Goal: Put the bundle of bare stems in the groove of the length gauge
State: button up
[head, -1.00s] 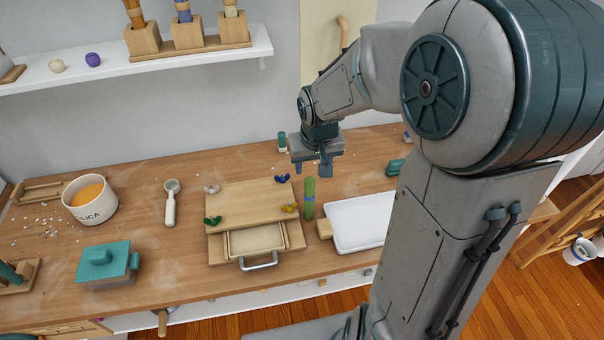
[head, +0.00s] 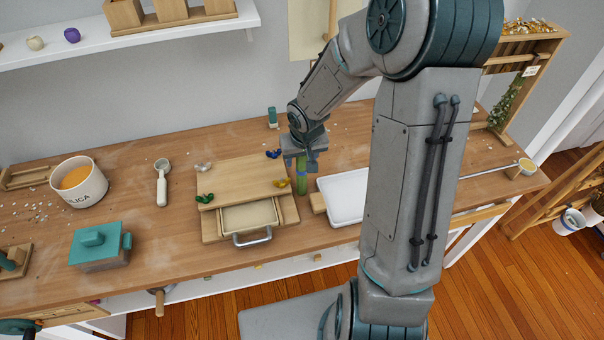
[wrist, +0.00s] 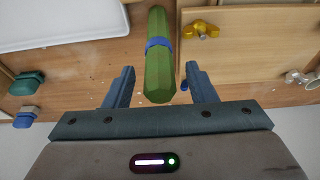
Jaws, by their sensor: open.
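The bundle of bare stems (head: 302,182) is a green upright bunch with a blue band, standing on the table between the wooden board and the white tray. In the wrist view the bundle (wrist: 158,78) lies between my two fingers, with a visible space on each side. My gripper (head: 303,163) points down over the top of the bundle, open and not closed on it. The gripper's fingers also show in the wrist view (wrist: 160,75). A low wooden holder with rails (head: 28,178) at the far left back may be the length gauge; I cannot tell for sure.
The wooden board with a drawer (head: 205,232) stands close left of the bundle, with small coloured clips on it. The white tray (head: 340,203) is close right. A white pot (head: 92,190), a scoop (head: 161,188) and a teal-lidded box (head: 97,257) stand further left.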

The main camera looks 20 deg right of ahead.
jog(key=shift+x, duration=1.3)
grip_shut()
jog(key=shift+r, duration=0.15)
